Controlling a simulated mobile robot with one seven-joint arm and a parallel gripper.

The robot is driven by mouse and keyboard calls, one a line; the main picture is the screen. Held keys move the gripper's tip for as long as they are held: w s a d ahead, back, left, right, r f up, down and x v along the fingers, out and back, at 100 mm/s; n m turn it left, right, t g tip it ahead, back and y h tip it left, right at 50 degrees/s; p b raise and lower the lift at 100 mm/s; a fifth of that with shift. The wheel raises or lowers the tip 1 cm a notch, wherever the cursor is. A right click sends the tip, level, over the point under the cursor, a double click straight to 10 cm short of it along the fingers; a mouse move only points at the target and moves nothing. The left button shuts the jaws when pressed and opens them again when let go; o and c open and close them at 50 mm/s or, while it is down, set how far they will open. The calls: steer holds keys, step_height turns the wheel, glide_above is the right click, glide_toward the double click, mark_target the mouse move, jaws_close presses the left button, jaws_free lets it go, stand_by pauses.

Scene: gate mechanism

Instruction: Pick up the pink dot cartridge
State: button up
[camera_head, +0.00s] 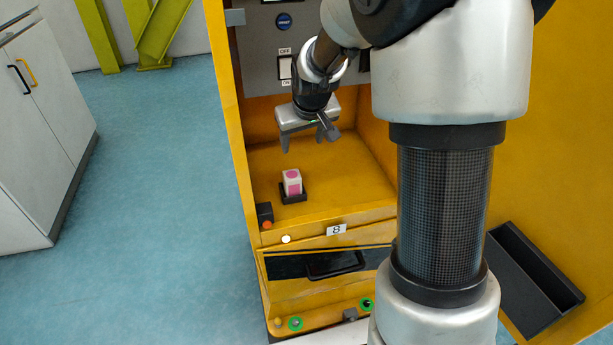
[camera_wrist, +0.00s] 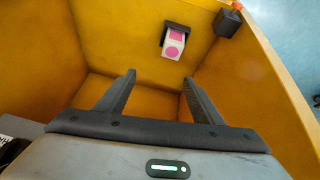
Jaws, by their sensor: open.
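The pink dot cartridge (camera_head: 292,183) is a small white block with pink markings. It stands upright in a black holder (camera_head: 293,197) on the yellow shelf of the cabinet. In the wrist view the cartridge (camera_wrist: 174,44) shows beyond the fingertips, near the top centre, with its black holder (camera_wrist: 188,30) around its base. My gripper (camera_head: 307,143) is open and empty, above and behind the cartridge in the head view. The two fingers (camera_wrist: 158,82) show apart in the wrist view, with only yellow cabinet surface between them. Nothing touches the cartridge but its holder.
Yellow cabinet walls enclose the shelf (camera_head: 340,170) on both sides. A black box with an orange button (camera_head: 266,225) sits at the front left corner. A grey panel with an off/on switch (camera_head: 285,68) is behind. A drawer (camera_head: 330,264) is below.

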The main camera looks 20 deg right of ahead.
steer(key=a+m+g, duration=0.1)
steer(key=b, duration=0.2)
glide_above(292, 174)
steer(key=s, duration=0.3)
steer(key=f, duration=1)
steer(key=shift+w+d+f, duration=0.15)
steer(key=shift+w, duration=0.05)
steer(key=x, duration=0.2)
steer(key=b+x, duration=0.1)
steer(key=x, duration=0.1)
steer(key=b+x, duration=0.1)
steer(key=x, duration=0.1)
steer(key=shift+w+a+f, duration=0.1)
steer(key=shift+a+f, duration=0.1)
steer(key=shift+a, duration=0.05)
steer(key=c, duration=1.3)
